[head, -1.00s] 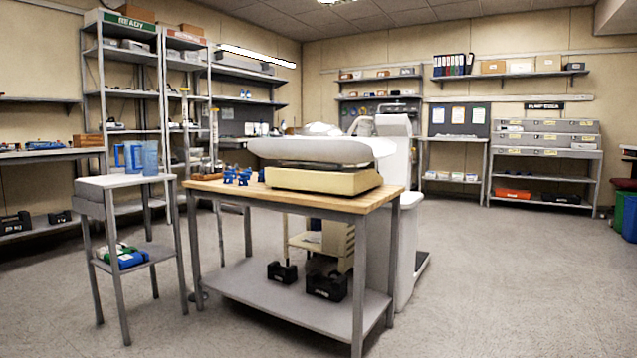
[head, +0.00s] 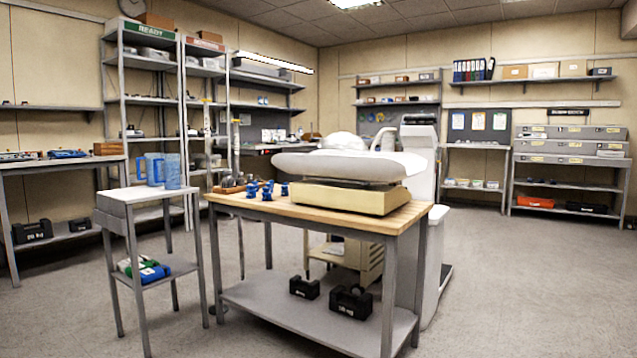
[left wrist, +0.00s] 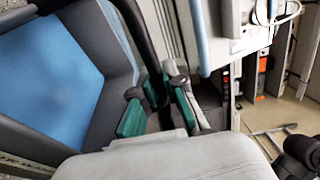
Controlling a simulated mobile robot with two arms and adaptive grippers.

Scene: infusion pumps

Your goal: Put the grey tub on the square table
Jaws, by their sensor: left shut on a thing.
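In the left wrist view, a dark grey tub (left wrist: 112,62) with a large blue area fills the left side. My left gripper (left wrist: 158,108), with green finger pads, is shut on its rim at the right edge of the tub. Neither gripper nor the tub shows in the head view; my right gripper is in no view. In the head view, a small table with a square-looking pale top (head: 128,195) stands at left. Blue jugs (head: 162,170) stand at its back edge; the front of its top looks bare.
A wood-topped workbench (head: 375,218) stands just right of the small table, bearing a scale (head: 345,196) and small blue items (head: 262,190). Black weights (head: 350,302) lie on its lower shelf. Shelving lines the back walls. Open floor (head: 520,290) lies at right.

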